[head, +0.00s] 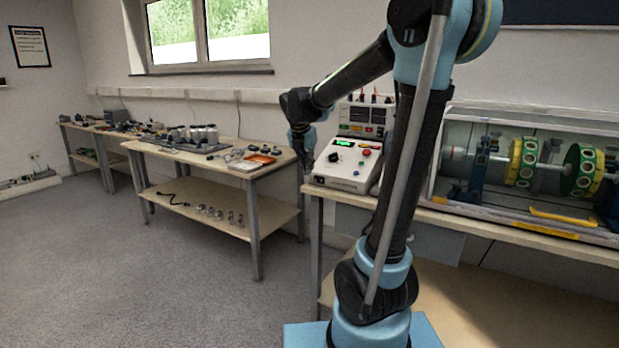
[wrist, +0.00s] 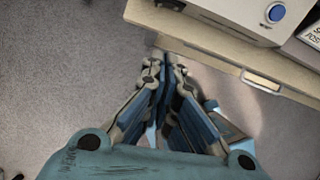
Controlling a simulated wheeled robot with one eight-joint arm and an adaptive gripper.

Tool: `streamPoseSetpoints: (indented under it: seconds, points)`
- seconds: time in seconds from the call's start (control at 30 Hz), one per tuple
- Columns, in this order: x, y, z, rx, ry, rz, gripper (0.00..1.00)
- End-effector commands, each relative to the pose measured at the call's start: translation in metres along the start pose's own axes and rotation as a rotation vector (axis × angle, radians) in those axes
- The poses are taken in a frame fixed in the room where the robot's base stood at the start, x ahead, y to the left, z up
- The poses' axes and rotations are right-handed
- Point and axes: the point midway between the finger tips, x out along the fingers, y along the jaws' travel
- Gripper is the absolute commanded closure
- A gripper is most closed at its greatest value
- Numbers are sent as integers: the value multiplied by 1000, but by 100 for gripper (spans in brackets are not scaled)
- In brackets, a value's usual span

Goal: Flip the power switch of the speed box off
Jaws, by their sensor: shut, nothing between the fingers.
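A white sloped control box (head: 345,172), which looks like the speed box, stands at the left end of the right-hand bench. Its top face has a small green-lit part (head: 335,157), a black knob, and red and yellow buttons. I cannot tell which part is the power switch. My gripper (head: 306,168) points down just left of this box, apart from it. In the wrist view my gripper (wrist: 166,60) is shut and empty over the floor beside the bench edge. A white box with a round blue part (wrist: 275,12) shows at the upper right there.
A taller instrument box (head: 365,118) with red terminals stands behind the control box. A clear-covered rotor rig (head: 530,175) fills the bench to the right. A second bench (head: 215,165) with parts stands left. The floor between is open.

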Motion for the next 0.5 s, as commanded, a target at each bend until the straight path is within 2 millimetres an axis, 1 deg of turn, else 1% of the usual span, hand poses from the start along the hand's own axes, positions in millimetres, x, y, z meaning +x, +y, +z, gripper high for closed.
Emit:
streamPoseSetpoints:
  seconds: [0.03, 0.1, 0.2, 0.5]
  points:
    - [-6, 0, 0, -1, 0, 0, 100]
    - [-12, 0, 0, -1, 0, 0, 100]
    - [-17, 0, 0, 0, 0, 0, 100]
    - [-19, 0, 0, 0, 0, 0, 100]
